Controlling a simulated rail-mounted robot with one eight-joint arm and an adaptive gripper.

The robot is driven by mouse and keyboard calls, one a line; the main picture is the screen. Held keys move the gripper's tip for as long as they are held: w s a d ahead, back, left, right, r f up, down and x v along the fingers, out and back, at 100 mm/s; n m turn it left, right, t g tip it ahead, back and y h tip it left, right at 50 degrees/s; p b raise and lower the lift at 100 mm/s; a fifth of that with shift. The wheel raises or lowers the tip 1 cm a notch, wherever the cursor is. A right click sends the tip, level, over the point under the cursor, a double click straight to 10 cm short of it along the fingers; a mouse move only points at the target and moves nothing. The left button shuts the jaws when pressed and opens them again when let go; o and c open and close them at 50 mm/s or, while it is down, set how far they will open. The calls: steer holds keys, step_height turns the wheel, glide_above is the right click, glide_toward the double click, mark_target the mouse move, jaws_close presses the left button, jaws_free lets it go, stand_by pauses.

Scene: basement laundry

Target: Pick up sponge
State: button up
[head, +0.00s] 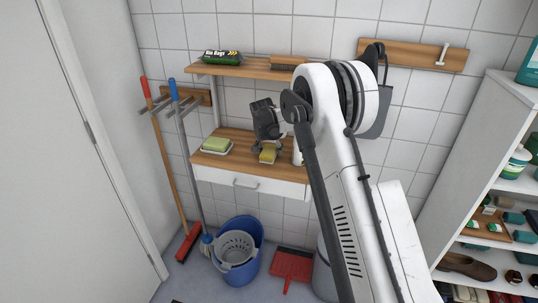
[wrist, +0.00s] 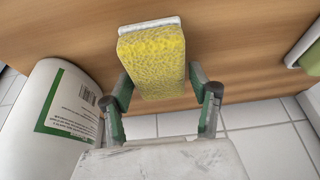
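The yellow sponge (head: 268,153), a block with a pale edge at its far end, is at the front of the wooden shelf top. In the wrist view the sponge (wrist: 157,62) sits between the two fingers of my gripper (wrist: 158,80). In the head view my gripper (head: 266,128) is just above the sponge. I cannot tell whether the sponge rests on the wood or is slightly raised.
A green block on a white dish (head: 216,147) lies to the left on the shelf top. A white container with a green label (wrist: 62,105) stands close by my gripper. An upper shelf (head: 245,67) hangs above. A blue bucket (head: 247,262) stands on the floor below.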

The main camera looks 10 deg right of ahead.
mark_target(271, 146)
steer(key=c, duration=0.7)
steer(key=shift+r, duration=0.1)
steer(key=shift+r, duration=0.5)
step_height(271, 146, up, 3)
steer(key=shift+f, duration=0.1)
steer(key=s+a+r, duration=0.2)
steer(key=a, duration=0.1)
steer(key=s+a+r, duration=0.2)
steer(key=a, duration=0.1)
steer(key=s+a+r+b, duration=0.1)
steer(key=s+a+r, duration=0.1)
steer(key=a+r, duration=0.1)
steer(key=shift+a, duration=0.5)
